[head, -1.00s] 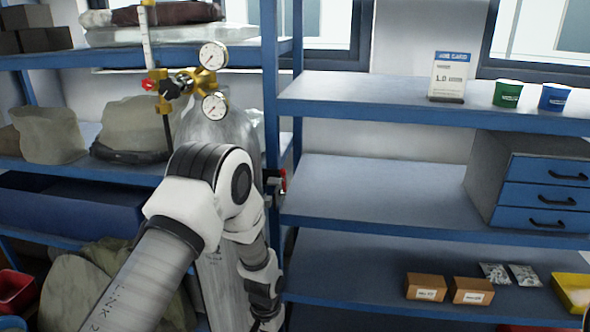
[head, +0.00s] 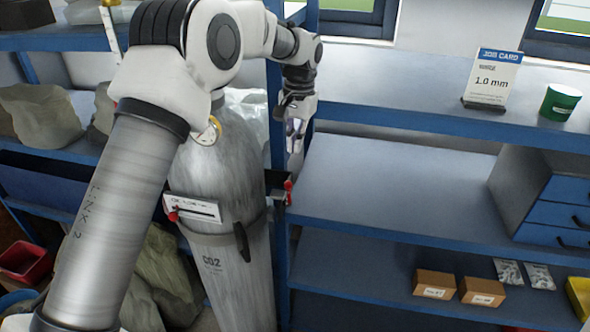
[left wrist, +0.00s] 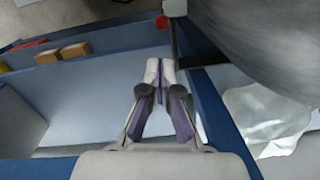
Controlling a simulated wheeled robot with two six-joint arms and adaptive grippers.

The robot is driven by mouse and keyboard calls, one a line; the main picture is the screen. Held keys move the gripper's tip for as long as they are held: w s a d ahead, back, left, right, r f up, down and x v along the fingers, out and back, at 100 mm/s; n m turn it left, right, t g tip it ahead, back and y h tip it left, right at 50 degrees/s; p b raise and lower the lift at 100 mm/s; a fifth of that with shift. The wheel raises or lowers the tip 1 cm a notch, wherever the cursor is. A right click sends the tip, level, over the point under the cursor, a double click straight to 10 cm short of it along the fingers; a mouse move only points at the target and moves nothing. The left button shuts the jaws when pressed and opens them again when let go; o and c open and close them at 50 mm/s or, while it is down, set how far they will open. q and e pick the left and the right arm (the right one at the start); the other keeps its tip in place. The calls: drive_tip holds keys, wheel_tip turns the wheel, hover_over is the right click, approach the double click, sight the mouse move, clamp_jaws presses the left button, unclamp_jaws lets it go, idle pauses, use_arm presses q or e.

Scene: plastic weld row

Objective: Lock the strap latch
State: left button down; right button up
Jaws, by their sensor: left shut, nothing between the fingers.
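The strap latch (head: 284,192), with red parts, sits on the blue shelf post beside the grey CO2 cylinder (head: 215,165). A strap (head: 222,238) with a dark buckle-like piece runs around the cylinder's front. My left gripper (head: 295,158) is shut and empty, pointing down above the latch and apart from it. In the left wrist view its fingertips (left wrist: 160,68) meet in the middle. There, a red knob (left wrist: 162,21) on a dark bar lies beyond them, near the cylinder (left wrist: 255,35). My right gripper is not in view.
Blue shelving (head: 390,180) stands right of the post; its middle shelf is clear near the gripper. Two small brown boxes (head: 435,284) lie on the lower shelf. A job card (head: 493,80) and green cup (head: 561,101) stand above. A red bin (head: 27,262) is at lower left.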

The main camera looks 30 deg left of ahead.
sight(288, 194)
use_arm(q)
wheel_tip(288, 194, down, 10)
drive_tip(key=p, duration=0.4)
drive_tip(key=shift+s+a+f, duration=0.15)
drive_tip(key=shift+a, duration=0.1)
